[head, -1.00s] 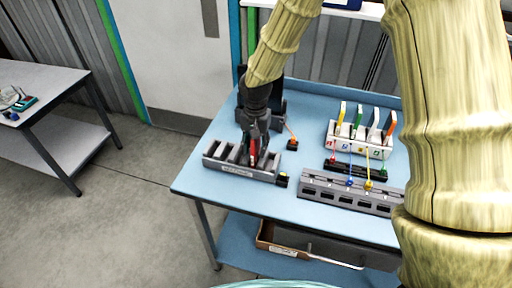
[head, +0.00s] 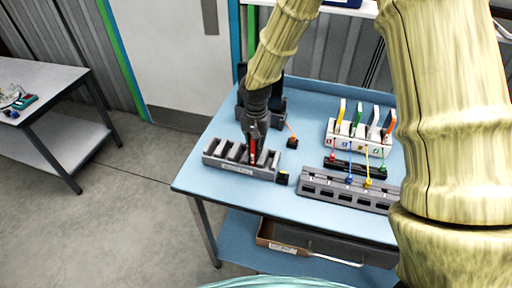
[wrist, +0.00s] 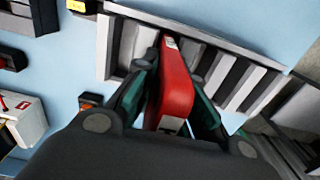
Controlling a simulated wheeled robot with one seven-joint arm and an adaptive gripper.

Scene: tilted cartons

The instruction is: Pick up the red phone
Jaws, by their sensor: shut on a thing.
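The red phone (wrist: 176,88) is between the two fingers of my gripper (wrist: 172,110) in the wrist view, with a finger against each side. Its far end reaches into a slot of the grey slotted holder (wrist: 125,45). In the head view my gripper (head: 254,146) is shut on the red phone (head: 253,150) above the grey holder (head: 238,171), which has a label on its front. Only a small part of the phone shows there. I cannot tell whether the phone's lower end is still seated in the slot.
A white rack (head: 357,137) with several coloured upright items stands to the right on the blue table (head: 225,197). In front of it are a dark strip and a grey slotted block (head: 347,190) with coloured cords. A small black-and-yellow block (head: 283,178) sits beside the holder.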

